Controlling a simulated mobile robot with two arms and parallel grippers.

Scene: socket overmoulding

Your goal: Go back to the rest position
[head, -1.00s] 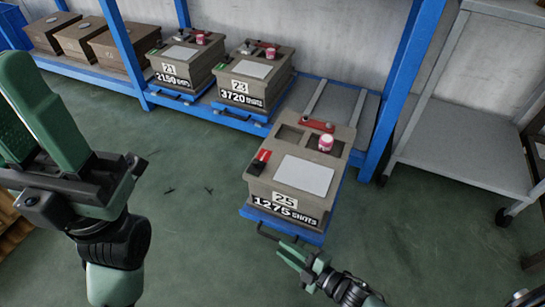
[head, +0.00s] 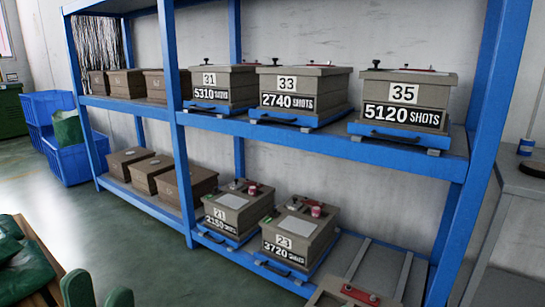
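My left gripper (head: 99,294) shows only its two green fingertips at the bottom left edge. They stand apart with a gap and nothing between them, so it looks open and empty. My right gripper is out of view. The top of a mould box (head: 326,298), probably box 25 from the earlier view, shows at the bottom edge with a red part (head: 359,294) on it; its number is cut off.
A blue shelf rack (head: 300,143) holds boxes 31 (head: 223,84), 33 (head: 302,90) and 35 (head: 406,100) above, and 21 (head: 237,212) and 23 (head: 297,237) below. A grey table (head: 521,185) stands right. A wooden crate (head: 42,254) with green bags is at lower left. Green floor (head: 125,240) is clear.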

